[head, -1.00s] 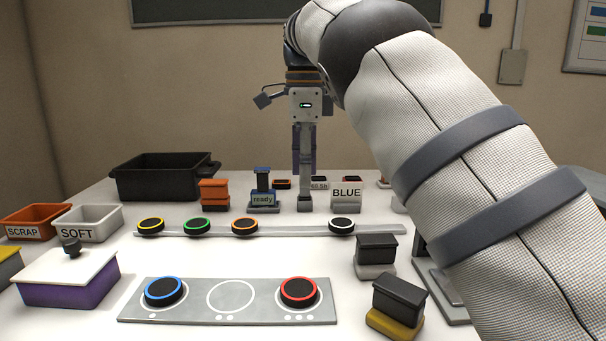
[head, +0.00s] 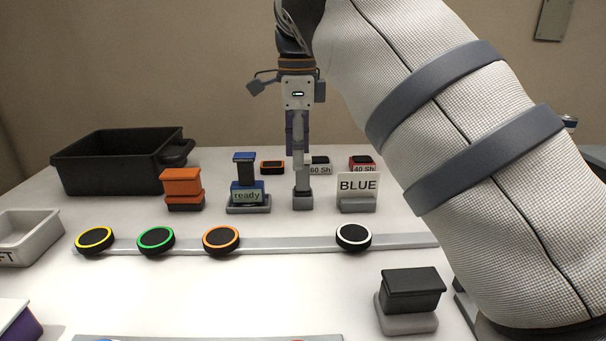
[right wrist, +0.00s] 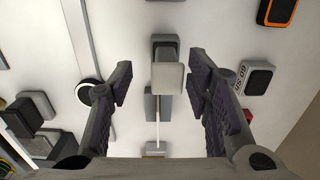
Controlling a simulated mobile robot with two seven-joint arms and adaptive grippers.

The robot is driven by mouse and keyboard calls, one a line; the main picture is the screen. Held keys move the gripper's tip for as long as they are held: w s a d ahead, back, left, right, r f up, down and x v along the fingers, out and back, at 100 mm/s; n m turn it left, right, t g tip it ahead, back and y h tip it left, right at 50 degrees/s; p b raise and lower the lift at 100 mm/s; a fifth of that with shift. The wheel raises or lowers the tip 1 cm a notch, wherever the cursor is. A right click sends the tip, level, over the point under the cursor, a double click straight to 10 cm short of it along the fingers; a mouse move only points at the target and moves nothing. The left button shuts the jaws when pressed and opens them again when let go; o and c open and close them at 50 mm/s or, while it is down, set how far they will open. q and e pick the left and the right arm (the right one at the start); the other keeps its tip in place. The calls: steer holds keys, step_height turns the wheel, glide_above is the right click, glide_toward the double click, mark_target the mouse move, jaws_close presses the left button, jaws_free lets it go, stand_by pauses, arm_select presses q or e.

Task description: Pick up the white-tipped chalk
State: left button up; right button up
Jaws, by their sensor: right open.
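My right gripper (head: 300,150) points down over the table between the "ready" stand and the "BLUE" sign. In the right wrist view its fingers are open. A block with a pale, squarish top (right wrist: 168,78) shows between them, apparently touching neither finger. I take it for the white-tipped chalk, but cannot be sure. In the head view a small grey block (head: 302,200) stands below the gripper; the finger in front hides most of what is above it. My left gripper is not in view.
Close by are the "ready" stand (head: 247,195) on the left and the "BLUE" sign (head: 358,186) on the right. Labelled dark blocks, one marked 60 Sh (head: 320,165), sit behind. A rail (head: 290,243) with ringed pucks runs in front. A black bin (head: 115,165) stands at back left.

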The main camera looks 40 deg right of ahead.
mark_target(302, 175)
steer(key=f, duration=0.3)
steer(key=d+f, duration=0.1)
steer(key=f, duration=0.2)
steer(key=shift+d, duration=0.1)
jaws_close()
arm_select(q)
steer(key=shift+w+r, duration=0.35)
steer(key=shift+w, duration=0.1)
arm_select(e)
step_height(302, 175, up, 3)
steer(key=shift+f, duration=0.15)
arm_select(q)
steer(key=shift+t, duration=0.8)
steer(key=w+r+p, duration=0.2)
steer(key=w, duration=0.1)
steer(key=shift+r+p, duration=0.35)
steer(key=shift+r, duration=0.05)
arm_select(e)
steer(key=s+a+r, duration=0.6)
steer(key=s+r, duration=0.4)
steer(key=s, duration=0.2)
steer(key=shift+s+r, duration=0.15)
steer(key=shift+s, duration=0.2)
